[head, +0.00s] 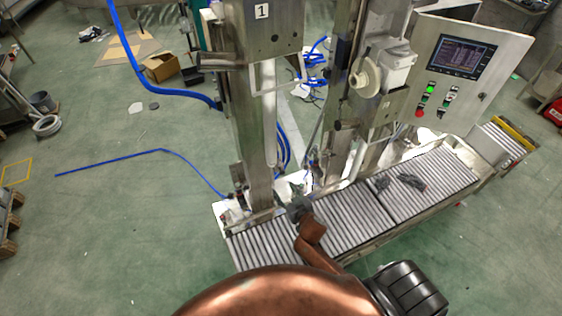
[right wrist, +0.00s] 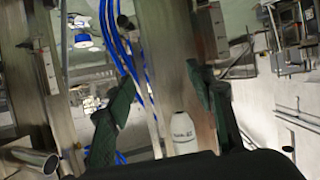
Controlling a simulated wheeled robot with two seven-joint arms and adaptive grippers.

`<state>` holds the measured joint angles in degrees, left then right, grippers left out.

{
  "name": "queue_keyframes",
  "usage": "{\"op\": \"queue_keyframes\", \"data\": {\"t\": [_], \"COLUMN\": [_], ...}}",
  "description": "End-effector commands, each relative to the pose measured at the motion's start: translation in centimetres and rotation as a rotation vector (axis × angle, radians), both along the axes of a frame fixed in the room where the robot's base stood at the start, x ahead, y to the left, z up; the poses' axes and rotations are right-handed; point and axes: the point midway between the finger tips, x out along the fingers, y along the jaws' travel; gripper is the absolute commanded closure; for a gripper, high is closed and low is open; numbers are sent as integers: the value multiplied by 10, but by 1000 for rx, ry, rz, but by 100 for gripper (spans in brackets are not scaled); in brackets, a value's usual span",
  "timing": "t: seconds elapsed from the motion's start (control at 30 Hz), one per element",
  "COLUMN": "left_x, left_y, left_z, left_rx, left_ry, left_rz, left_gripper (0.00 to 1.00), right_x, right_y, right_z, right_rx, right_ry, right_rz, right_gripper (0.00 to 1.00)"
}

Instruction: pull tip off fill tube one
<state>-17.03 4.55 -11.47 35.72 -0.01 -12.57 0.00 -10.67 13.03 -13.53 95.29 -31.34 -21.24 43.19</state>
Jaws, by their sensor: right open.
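The filling station marked "1" (head: 261,12) stands upright at the middle of the head view. A pale vertical tube (head: 269,110) runs down beside its steel column. I cannot make out a separate tip on it there. My right gripper (head: 298,207) is low by the foot of the stations, over the roller conveyor. In the right wrist view my right gripper (right wrist: 162,80) is open, its two dark fingers apart. My left gripper is not in view.
The roller conveyor (head: 345,217) runs under the stations, with small dark items (head: 411,182) on it. A control panel (head: 463,62) stands at the right. Blue hoses (right wrist: 128,55) hang close by the fingers. A blue hose (head: 160,151) lies on the open floor at left.

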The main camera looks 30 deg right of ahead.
Motion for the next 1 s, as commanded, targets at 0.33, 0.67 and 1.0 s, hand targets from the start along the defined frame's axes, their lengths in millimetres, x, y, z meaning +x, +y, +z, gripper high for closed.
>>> {"op": "queue_keyframes", "data": {"t": [0.33, 0.67, 1.0], "left_x": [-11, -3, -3], "left_y": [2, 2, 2], "left_z": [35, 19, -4], "left_rx": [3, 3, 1], "left_ry": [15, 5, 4], "left_rz": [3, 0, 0], "left_gripper": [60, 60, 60], "right_x": [19, 41, 76], "right_y": [12, 11, 9], "right_z": [130, 120, 102], "right_rx": [34, 34, 33], "right_ry": [-156, -162, -161], "right_rz": [-4, -4, -2], "right_gripper": [51, 51, 51]}}
